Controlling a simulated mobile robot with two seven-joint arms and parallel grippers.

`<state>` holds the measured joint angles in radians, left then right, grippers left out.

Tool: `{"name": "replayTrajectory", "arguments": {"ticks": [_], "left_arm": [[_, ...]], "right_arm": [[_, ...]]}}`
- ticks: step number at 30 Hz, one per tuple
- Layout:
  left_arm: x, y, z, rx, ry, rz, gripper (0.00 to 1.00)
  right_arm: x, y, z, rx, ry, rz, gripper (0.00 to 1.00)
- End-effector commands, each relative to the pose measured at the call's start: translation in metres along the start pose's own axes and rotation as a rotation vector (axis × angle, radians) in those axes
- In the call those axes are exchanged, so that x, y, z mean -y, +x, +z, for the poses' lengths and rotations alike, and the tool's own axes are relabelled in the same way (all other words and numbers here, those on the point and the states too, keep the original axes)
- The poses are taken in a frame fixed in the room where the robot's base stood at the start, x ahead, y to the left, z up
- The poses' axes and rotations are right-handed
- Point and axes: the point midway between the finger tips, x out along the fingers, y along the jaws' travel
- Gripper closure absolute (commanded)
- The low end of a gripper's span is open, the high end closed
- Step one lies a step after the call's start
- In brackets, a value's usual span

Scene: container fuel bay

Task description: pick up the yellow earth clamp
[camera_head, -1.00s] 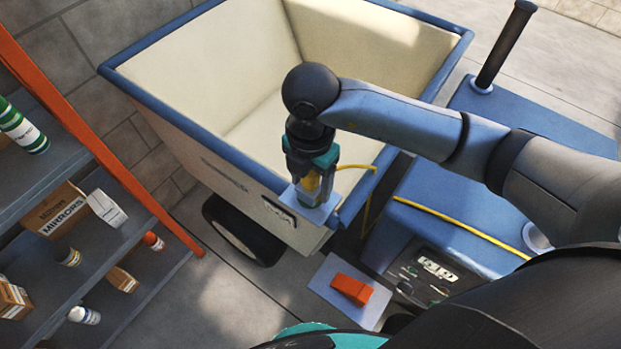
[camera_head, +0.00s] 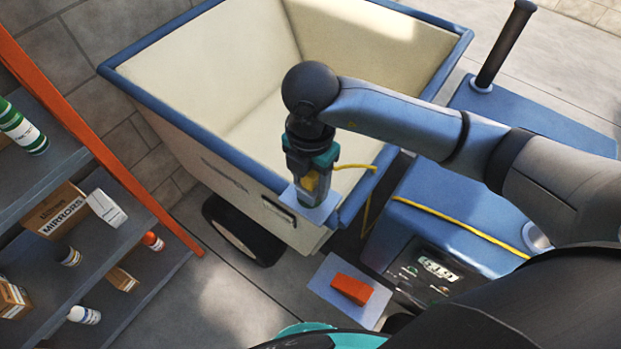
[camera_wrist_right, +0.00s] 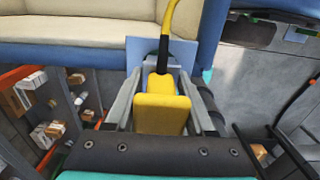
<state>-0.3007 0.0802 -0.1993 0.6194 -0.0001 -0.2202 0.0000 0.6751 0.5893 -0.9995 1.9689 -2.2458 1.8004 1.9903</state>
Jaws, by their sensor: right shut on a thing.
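The yellow earth clamp (camera_wrist_right: 160,113) sits between the fingers of my right gripper (camera_wrist_right: 163,90) in the right wrist view, its cable rising from its far end. In the head view my right gripper (camera_head: 316,190) points down at the near corner of the blue-rimmed skip, shut on the clamp (camera_head: 311,181), which is mostly hidden by the fingers. A small light-blue plate (camera_head: 318,208) is at the fingertips, by the skip's rim; whether the clamp touches it is unclear. My left gripper is not in view.
The cream skip (camera_head: 240,190) with a blue rim fills the middle. The yellow cable (camera_head: 455,223) runs across a blue unit (camera_head: 440,205) to the right. An orange block (camera_head: 352,288) is on a pale plate below. Shelves with boxes (camera_head: 60,210) stand left.

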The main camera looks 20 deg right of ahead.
Motion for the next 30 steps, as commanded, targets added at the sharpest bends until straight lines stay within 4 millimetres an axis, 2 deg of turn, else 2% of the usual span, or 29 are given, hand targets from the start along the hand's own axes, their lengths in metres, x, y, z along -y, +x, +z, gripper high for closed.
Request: {"name": "replayTrajectory", "arguments": {"ticks": [5,8,11,18,24,30], "left_arm": [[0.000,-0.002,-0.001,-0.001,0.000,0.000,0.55],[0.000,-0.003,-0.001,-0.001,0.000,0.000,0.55],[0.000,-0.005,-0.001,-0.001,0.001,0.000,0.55],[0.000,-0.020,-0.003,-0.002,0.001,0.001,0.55],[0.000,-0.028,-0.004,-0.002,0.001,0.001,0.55],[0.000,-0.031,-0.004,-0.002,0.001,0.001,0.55]], "right_arm": [[-0.002,-0.014,0.001,0.001,0.000,0.005,1.00],[-0.002,-0.030,0.001,0.002,-0.001,0.007,1.00],[-0.002,-0.055,0.000,0.002,-0.002,0.010,1.00],[-0.002,-0.129,0.002,0.008,-0.001,0.009,1.00],[-0.001,-0.168,0.001,0.005,0.000,0.005,1.00],[-0.001,-0.191,0.001,0.002,0.001,0.004,1.00]]}}
